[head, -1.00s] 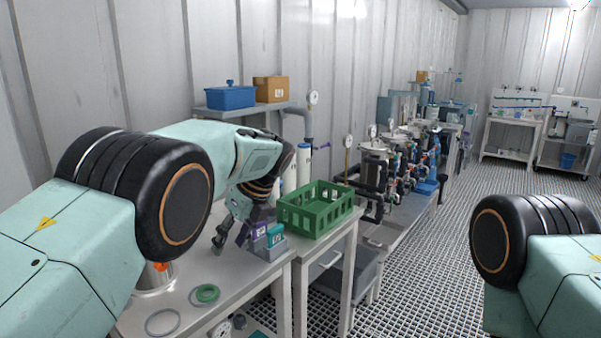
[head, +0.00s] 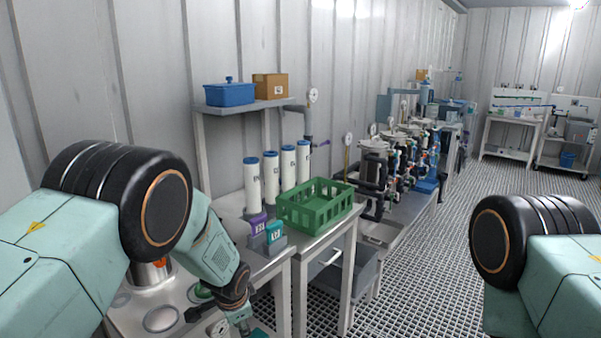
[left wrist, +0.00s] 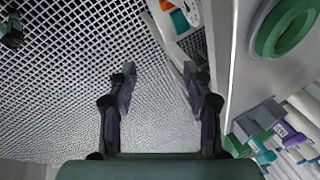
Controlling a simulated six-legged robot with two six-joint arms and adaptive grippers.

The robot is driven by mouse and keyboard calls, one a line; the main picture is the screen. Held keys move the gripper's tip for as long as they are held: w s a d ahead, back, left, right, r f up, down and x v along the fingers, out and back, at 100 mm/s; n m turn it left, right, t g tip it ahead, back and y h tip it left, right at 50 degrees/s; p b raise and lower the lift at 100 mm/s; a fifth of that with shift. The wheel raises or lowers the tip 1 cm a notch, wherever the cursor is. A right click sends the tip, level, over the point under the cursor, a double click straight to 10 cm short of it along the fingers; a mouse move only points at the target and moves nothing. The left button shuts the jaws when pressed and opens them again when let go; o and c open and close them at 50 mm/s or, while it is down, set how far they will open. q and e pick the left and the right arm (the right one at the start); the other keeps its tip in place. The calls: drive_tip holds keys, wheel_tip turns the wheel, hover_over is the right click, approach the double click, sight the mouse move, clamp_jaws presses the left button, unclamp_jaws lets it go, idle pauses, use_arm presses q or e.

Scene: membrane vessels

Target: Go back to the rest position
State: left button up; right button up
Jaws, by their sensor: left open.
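My left gripper (left wrist: 160,76) is open and empty in the left wrist view, its two dark fingers apart over the grated floor and beside the edge of the bench (left wrist: 242,80). In the head view my left arm bends down at the front of the bench (head: 265,270), with the wrist low near its front edge and the gripper only partly visible. My right arm shows at the right edge of the head view, but its gripper is out of view.
A purple block (head: 257,224) and a teal block (head: 274,232) stand beside a green crate (head: 335,214). Several white cylinders (head: 270,178) with blue caps stand behind. A green ring (left wrist: 290,28) lies on the bench. The grated floor (head: 430,270) between bench and right arm is clear.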

use_arm(q)
drive_tip(key=s+a+f+n+b, duration=0.1)
drive_tip(key=s+a+f+n, duration=0.2)
drive_tip(key=s, duration=0.4)
drive_tip(key=s+f+n+b, duration=0.1)
drive_tip(key=s+f+n, duration=0.2)
drive_tip(key=s+f, duration=0.3)
drive_tip(key=s+a+f+n, duration=0.2)
drive_tip(key=s+f+n, duration=0.1)
drive_tip(key=s, duration=0.5)
drive_tip(key=s+a+f+n+g+b, duration=0.1)
drive_tip(key=s+g+b, duration=0.1)
drive_tip(key=s, duration=0.9)
drive_tip(key=s+a+f+n+g+b, duration=0.2)
drive_tip(key=s, duration=1)
drive_tip(key=shift+s+a+n+g+h, duration=0.15)
drive_tip(key=shift+a+n+g+h, duration=0.15)
drive_tip(key=shift+f, duration=0.1)
drive_tip(key=shift+s, duration=0.1)
